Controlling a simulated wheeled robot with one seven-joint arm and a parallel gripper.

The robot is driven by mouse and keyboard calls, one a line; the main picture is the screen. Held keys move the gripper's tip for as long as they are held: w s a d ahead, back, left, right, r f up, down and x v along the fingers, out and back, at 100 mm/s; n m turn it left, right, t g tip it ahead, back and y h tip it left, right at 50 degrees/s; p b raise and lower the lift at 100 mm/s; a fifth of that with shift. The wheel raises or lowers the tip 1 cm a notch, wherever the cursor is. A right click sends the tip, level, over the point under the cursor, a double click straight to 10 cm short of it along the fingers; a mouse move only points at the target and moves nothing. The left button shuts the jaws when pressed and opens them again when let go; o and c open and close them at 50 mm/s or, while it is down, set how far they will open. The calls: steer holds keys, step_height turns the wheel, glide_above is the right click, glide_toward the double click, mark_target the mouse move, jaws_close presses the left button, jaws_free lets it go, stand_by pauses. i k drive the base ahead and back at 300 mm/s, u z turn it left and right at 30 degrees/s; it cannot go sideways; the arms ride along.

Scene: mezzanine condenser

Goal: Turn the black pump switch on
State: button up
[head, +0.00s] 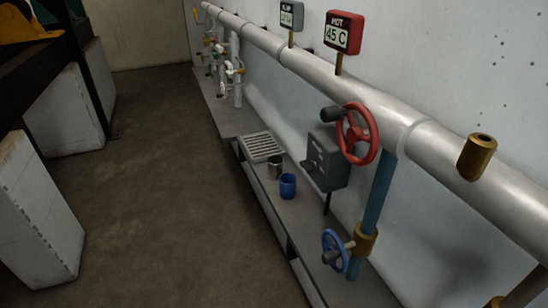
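A dark grey box (328,161) is mounted above the shelf by the wall, left of and partly behind a red wheel. Small details show on its front face, but they are too small to make out as a switch or to tell on from off. A black knob (332,114) sticks out to the left by the red handwheel (358,134), above the box. My gripper is not in view.
A silver pipe (330,80) runs along the wall, with a red "HOT 45 C" display (343,33) and a grey display (291,16). The low shelf (262,186) holds a blue cup (288,187), a metal cup (275,167) and a grate (261,147). A blue handwheel (335,251) stands nearer. The floor (165,190) is clear.

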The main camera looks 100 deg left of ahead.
mark_target(309, 167)
steer(key=u, duration=3.6)
steer(key=k, duration=0.65)
steer(key=u, duration=0.7)
steer(key=i, duration=1.3)
steer(key=z, duration=0.45)
